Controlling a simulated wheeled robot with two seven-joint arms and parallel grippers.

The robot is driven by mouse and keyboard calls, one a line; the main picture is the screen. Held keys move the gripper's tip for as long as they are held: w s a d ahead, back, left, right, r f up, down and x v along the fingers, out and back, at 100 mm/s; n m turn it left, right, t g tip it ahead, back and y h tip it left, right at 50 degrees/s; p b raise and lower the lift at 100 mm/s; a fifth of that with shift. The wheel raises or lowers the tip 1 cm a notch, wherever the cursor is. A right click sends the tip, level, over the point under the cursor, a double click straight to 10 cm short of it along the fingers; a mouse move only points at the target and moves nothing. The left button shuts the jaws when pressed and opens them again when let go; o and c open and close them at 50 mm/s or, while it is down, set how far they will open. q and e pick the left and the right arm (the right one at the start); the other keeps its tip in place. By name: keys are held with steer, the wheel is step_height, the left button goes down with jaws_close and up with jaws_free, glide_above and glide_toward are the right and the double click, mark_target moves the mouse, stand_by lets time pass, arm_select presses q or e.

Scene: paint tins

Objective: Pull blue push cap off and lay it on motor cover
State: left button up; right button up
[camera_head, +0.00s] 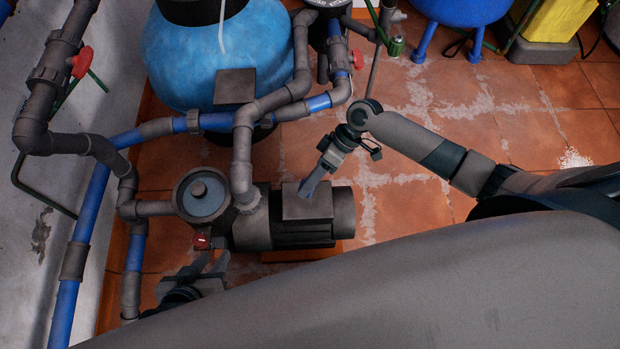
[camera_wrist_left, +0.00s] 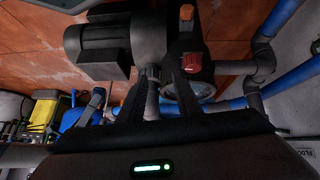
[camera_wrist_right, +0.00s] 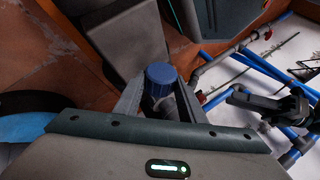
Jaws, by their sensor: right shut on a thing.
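The blue push cap (camera_wrist_right: 160,73) sits between the fingertips of my right gripper (camera_wrist_right: 159,84), which is shut on it; a grey stem-like part shows below the cap. In the head view my right gripper (camera_head: 309,188) points down at the box-shaped motor cover (camera_head: 306,206) on top of the pump motor. The cap is hard to make out there, and I cannot tell whether it touches the cover. My left gripper (camera_head: 207,261) is at the front of the pump, below a red cap (camera_head: 201,242). In the left wrist view its fingers (camera_wrist_left: 162,74) stand apart, near the red cap (camera_wrist_left: 193,63).
The pump's round lid (camera_head: 202,195) is left of the motor. Grey and blue pipes (camera_head: 243,150) rise behind it. A large blue tank (camera_head: 200,55) stands at the back. A red valve handle (camera_head: 82,62) is at the upper left. Tiled floor (camera_head: 400,215) is open to the right.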

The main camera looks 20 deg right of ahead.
steer(key=shift+f, duration=0.7)
steer(key=shift+f+b, duration=0.5)
steer(key=shift+f, duration=0.05)
steer(key=shift+f+b, duration=0.3)
steer(key=shift+f, duration=0.25)
arm_select(q)
steer(key=shift+w+d+r+t+h, duration=0.35)
steer(key=shift+w+d+r+t, duration=0.4)
steer(key=shift+w+r+t, duration=0.15)
steer(key=shift+w+d+r+t+h, duration=0.35)
steer(key=shift+w+d+r+t, duration=0.4)
steer(key=shift+w, duration=0.25)
arm_select(e)
steer(key=shift+f, duration=0.3)
arm_select(q)
steer(key=shift+f+b, duration=0.2)
steer(key=shift+b, duration=0.2)
arm_select(e)
steer(key=shift+f, duration=0.4)
arm_select(q)
steer(key=shift+s, duration=0.1)
arm_select(e)
steer(key=o, duration=1.2)
steer(key=shift+o, duration=0.2)
steer(key=shift+w+d, duration=0.1)
steer(key=shift+d, duration=0.05)
arm_select(q)
steer(key=shift+r, duration=0.15)
